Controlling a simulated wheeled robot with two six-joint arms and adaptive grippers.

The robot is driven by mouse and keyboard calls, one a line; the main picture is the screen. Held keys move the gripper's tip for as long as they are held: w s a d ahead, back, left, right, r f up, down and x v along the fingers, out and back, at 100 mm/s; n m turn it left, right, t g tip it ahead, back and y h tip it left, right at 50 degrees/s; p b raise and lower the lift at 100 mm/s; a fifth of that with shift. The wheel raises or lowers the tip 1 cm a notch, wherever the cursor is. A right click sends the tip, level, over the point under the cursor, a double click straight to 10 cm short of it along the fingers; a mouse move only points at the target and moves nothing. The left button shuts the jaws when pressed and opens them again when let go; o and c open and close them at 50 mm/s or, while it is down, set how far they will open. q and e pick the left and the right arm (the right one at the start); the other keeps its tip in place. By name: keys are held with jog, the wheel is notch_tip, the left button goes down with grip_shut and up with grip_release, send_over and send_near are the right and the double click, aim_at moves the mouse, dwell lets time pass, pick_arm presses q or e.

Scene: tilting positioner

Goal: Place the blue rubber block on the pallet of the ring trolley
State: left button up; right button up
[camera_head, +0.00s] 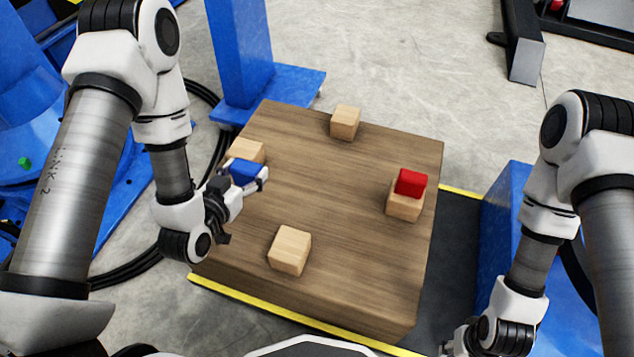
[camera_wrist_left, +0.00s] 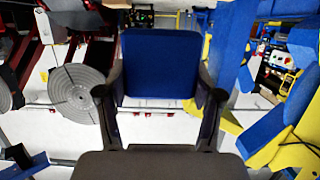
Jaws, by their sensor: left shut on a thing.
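The blue rubber block (camera_head: 246,172) is between the fingers of my left gripper (camera_head: 250,183), at the left side of a square wooden top. My left gripper is shut on the block. The left wrist view shows the block (camera_wrist_left: 160,62) upright between the two dark fingers (camera_wrist_left: 162,104). A pale wooden block (camera_head: 246,149) sits just behind it, partly hidden; I cannot tell if they touch. I cannot make out a ring trolley or its pallet for certain. My right arm's wrist is at the bottom right, with its fingertips out of the picture.
The wooden top (camera_head: 335,190) also bears several pale blocks, one (camera_head: 404,206) with a red block (camera_head: 411,183) on it. Its middle is clear. A blue post (camera_head: 240,50) stands behind it. Black cables (camera_head: 135,268) lie on the floor at left.

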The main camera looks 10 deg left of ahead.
pick_arm(q)
jog(key=shift+w+a, duration=0.1)
jog(key=shift+w, duration=0.05)
jog(key=w+a, duration=0.2)
jog(key=w, duration=0.2)
jog(key=w+a+f+b, duration=0.1)
jog(key=w+a, duration=0.1)
jog(key=w, duration=0.3)
jog(key=w+a+b, duration=0.1)
jog(key=w+a, duration=0.2)
jog(key=w, duration=0.2)
jog(key=shift+f, duration=0.25)
notch_tip(320, 180, down, 3)
jog(key=shift+f+b, duration=0.15)
jog(key=shift+b, duration=1.05)
jog(key=shift+f, duration=0.25)
jog(key=shift+r, duration=0.2)
jog(key=shift+f, duration=0.15)
jog(key=o, duration=1.2)
jog(key=shift+o, duration=0.2)
